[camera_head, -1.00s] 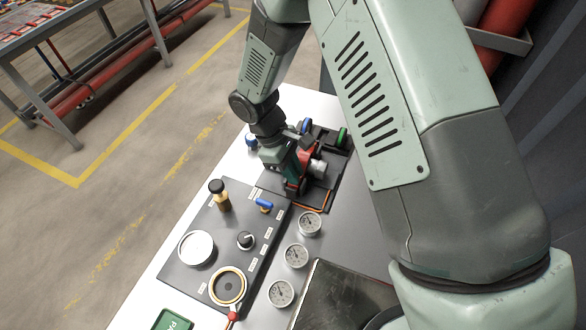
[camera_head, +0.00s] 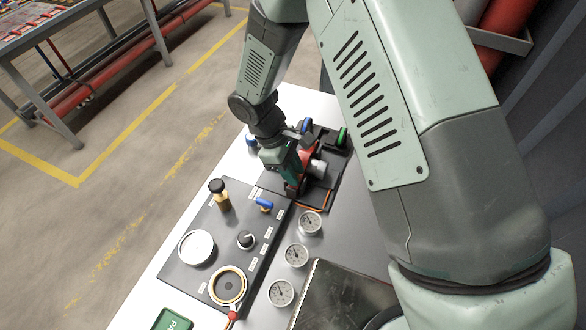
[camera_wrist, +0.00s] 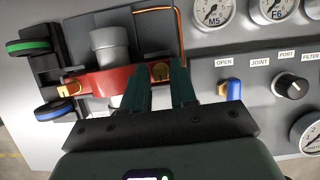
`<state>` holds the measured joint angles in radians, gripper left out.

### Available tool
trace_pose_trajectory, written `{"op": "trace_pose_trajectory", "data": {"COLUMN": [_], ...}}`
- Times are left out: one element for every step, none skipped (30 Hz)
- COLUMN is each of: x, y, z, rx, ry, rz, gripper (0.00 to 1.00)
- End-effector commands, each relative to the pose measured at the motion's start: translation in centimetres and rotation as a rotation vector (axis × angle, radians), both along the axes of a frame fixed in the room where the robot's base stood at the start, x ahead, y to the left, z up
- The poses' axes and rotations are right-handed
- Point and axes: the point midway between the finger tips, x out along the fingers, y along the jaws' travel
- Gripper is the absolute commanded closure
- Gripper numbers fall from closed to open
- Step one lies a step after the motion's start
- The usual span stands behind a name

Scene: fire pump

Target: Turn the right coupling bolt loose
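The red coupling (camera_wrist: 115,83) lies across the black block in the wrist view, clamped around a grey pipe (camera_wrist: 110,48). It has a brass bolt at each end: the left one (camera_wrist: 68,89) is uncovered, and the right coupling bolt (camera_wrist: 161,72) sits between my fingertips. My gripper (camera_wrist: 161,78) has one dark green finger on each side of the right bolt. Little gap shows, and I cannot tell whether the fingers touch it. In the head view, my gripper (camera_head: 296,176) reaches down beside the red coupling (camera_head: 307,160), and the bolts there are hidden or too small.
A blue valve handle (camera_wrist: 231,90), a black knob (camera_wrist: 292,87) and gauges (camera_wrist: 213,10) stand right of the coupling. An orange-copper tube (camera_wrist: 178,25) runs close behind the right bolt. Green (camera_wrist: 29,46) and blue (camera_wrist: 56,110) wheels are at left. A black-topped gold post (camera_head: 220,196) stands on the panel.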

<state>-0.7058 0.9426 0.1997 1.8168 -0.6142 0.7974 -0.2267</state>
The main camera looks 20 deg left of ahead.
Motion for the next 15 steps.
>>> {"op": "trace_pose_trajectory", "data": {"x": [0.0, 0.0, 0.0, 0.1, 0.1, 0.1, 0.1, 0.0, 0.1, 0.1, 0.1, 0.0, 0.0, 0.0, 0.0], "y": [0.1, 0.2, 0.3, 0.5, 0.6, 0.9, 1.1, 1.3, 1.7, 1.9, 2.1, 2.4, 2.7, 2.9, 3.1], "z": [0.1, 0.3, 0.6, 0.9, 1.3, 1.9, 2.4, 3.0, 3.8, 4.4, 5.0, 5.7, 6.2, 6.8, 7.4], "rx": [0.001, 0.001, 0.002, 0.003, 0.004, 0.003, 0.005, 0.005, 0.005, 0.004, 0.005, 0.004, 0.004, 0.004, 0.004], "ry": [-0.001, -0.001, -0.002, -0.003, -0.003, -0.003, -0.004, -0.004, -0.004, -0.004, -0.005, -0.003, -0.003, -0.004, -0.004], "rz": [0.000, 0.000, 0.001, 0.000, 0.000, 0.000, 0.001, 0.000, 0.000, 0.001, 0.001, 0.000, 0.000, 0.001, 0.001], "gripper": [0.73, 0.73, 0.73, 0.73, 0.73, 0.73, 0.73, 0.73, 0.73, 0.73, 0.73, 0.73, 0.73, 0.73, 0.73]}}
